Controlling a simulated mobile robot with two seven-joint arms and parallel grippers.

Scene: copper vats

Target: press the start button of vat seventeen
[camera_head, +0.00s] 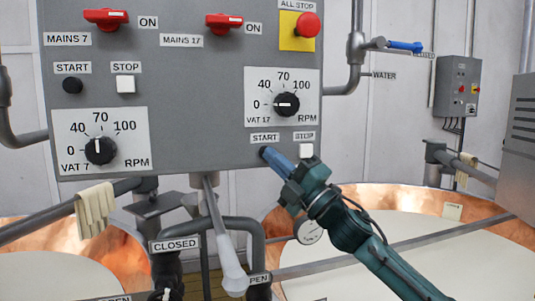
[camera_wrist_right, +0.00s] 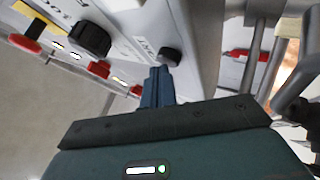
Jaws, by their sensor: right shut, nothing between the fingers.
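The grey control panel (camera_head: 200,110) faces me. Vat 17's START label (camera_head: 265,138) is at its lower right, under the VAT 17 dial (camera_head: 287,104). My right gripper (camera_head: 268,154) is shut and empty, its blue fingertips at the spot just under that label. They largely hide the start button in the head view. In the right wrist view the dark round start button (camera_wrist_right: 170,56) shows just beyond the fingertips (camera_wrist_right: 158,72). They are touching or nearly touching; I cannot tell whether it is pressed in. My left gripper is not in view.
The white STOP button (camera_head: 306,150) is close right of the fingertips. Vat 7's black START button (camera_head: 73,86) is at the left. A red ALL STOP button (camera_head: 307,25) and red mains switches (camera_head: 224,24) sit above. Pipes and a lever (camera_head: 232,270) stand below the panel.

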